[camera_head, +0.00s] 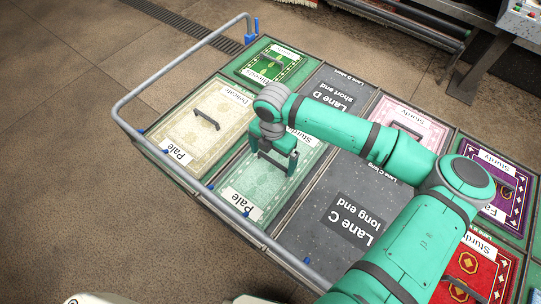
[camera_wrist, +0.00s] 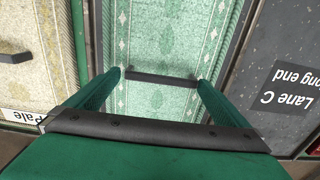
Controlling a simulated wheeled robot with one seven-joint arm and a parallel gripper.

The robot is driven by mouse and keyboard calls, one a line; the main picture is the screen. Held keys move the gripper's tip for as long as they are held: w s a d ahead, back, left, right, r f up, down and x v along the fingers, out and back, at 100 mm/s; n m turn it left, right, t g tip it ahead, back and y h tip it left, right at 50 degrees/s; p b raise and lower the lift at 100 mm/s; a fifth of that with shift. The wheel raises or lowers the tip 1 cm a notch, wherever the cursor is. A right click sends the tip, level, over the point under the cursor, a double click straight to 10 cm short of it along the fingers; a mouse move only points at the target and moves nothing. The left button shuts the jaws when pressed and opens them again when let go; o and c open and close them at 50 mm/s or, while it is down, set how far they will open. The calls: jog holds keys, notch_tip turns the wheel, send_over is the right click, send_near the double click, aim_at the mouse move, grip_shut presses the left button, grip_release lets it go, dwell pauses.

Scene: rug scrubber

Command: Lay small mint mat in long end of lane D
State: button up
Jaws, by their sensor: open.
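The mint mat (camera_head: 262,187) has a pale leafy pattern and white end labels, of which "Sturdy" and "Pale" can be read. It lies in the bay between the cream mat and the Lane C long end, in line with the bare Lane D short end (camera_head: 340,95). This bay's own label is hidden. The wrist view shows the mint mat (camera_wrist: 150,105) with its dark bar handle (camera_wrist: 162,78) across it. My gripper (camera_head: 273,157) is open over the mat, its fingertips at the two ends of the handle. I cannot tell whether they touch it.
The cream mat (camera_head: 205,130) lies to the left and a green mat (camera_head: 272,65) beyond it. The Lane C long end (camera_head: 330,215) is bare. Pink (camera_head: 405,125), purple (camera_head: 495,190) and red (camera_head: 475,270) mats lie to the right. A grey rail (camera_head: 165,78) borders the left side.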

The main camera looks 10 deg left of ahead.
aim_at(274, 161)
notch_tip(274, 161, up, 12)
jog(key=shift+d, duration=0.15)
dwell(0.3)
jog(key=shift+w, duration=0.1)
